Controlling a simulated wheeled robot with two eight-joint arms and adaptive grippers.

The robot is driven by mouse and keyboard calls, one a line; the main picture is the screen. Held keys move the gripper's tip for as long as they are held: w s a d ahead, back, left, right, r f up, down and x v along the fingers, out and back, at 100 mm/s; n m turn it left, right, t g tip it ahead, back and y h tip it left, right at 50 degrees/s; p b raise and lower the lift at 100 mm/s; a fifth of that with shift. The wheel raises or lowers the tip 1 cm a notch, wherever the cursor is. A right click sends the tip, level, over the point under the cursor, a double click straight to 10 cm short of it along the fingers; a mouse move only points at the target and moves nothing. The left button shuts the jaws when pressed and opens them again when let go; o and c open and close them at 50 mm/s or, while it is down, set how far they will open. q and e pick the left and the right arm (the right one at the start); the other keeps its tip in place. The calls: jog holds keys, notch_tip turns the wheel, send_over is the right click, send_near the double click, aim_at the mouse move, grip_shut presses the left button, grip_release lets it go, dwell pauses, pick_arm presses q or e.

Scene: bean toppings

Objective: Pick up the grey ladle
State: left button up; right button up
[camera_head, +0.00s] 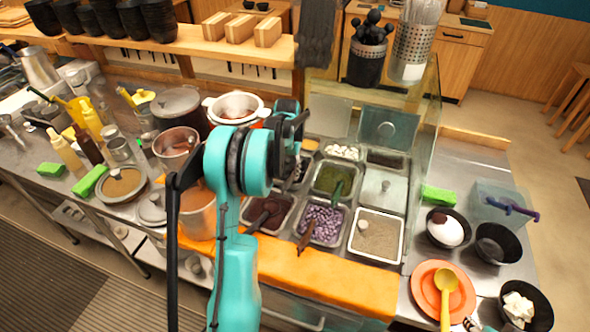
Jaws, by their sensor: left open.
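My left arm, teal and black, rises through the middle of the view and bends over the topping station. My left gripper (297,132) is at the far side of the arm's bend, open, its fingers mostly hidden by the arm. It is above the back left of the topping trays. Dark brown handles stand in the tray of dark topping (272,212) and in the tray of purple beans (322,222). A green handle lies in the tray of green topping (333,179). I cannot tell which utensil is the grey ladle.
A glass guard (428,130) stands at the station's right. Black bowls (497,244), an orange plate (430,288) with a yellow spoon (446,292), and a clear container (497,203) crowd the right counter. Pots (178,108) and bottles (66,155) fill the left counter.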

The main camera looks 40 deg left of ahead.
aim_at(288, 181)
pick_arm(q)
notch_tip(288, 181, down, 2)
jog(key=shift+d+b, duration=0.1)
jog(key=shift+b, duration=0.2)
notch_tip(288, 181, down, 5)
jog(key=shift+s+b, duration=0.15)
jog(key=shift+b, duration=0.75)
grip_shut()
